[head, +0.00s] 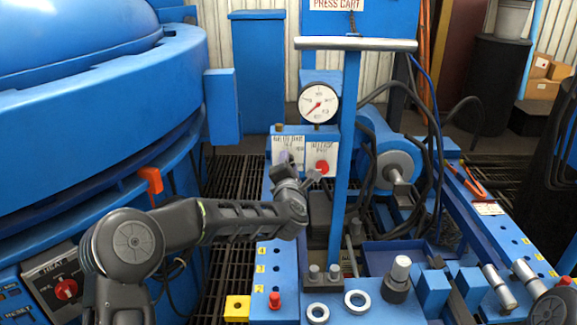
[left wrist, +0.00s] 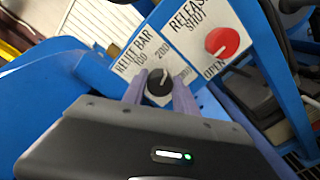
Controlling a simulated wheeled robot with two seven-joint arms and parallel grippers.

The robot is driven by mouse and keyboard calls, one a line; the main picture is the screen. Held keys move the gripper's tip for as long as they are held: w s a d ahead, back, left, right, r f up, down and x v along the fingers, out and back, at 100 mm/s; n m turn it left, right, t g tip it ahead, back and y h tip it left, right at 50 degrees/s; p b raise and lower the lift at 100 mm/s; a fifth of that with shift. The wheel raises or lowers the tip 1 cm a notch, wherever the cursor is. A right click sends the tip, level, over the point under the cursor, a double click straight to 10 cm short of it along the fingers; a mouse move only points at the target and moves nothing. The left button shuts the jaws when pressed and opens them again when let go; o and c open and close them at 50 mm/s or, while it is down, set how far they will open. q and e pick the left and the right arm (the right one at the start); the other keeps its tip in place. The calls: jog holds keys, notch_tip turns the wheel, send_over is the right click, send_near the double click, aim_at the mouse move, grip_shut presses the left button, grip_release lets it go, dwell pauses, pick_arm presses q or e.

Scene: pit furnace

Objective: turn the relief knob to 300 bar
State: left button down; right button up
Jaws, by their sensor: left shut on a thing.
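The relief knob (left wrist: 159,86) is small and black with a white pointer line. The pointer slants to the upper right in the left wrist view, roughly between 200 and that right mark. My left gripper (left wrist: 159,90) is shut on the knob, with one purple finger on each side. In the head view my left gripper (head: 286,160) is at the plate (head: 286,143) and hides the knob.
A red release knob (left wrist: 222,42) on its own plate (head: 322,150) is close on the right. A round gauge (head: 318,103) stands above, its needle to the lower left. A blue upright post (head: 346,150) stands right of the panel. The big blue furnace (head: 90,110) is at left.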

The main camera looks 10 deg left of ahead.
pick_arm(q)
jog(key=shift+d+f+m+p, duration=0.1)
jog(key=shift+m+p, duration=0.15)
jog(key=shift+m, duration=2.25)
jog(key=shift+f+m+p, duration=0.1)
jog(key=shift+m+p, duration=0.1)
jog(key=shift+m, duration=2.3)
jog(key=c, duration=1)
grip_release()
jog(key=v, duration=0.8)
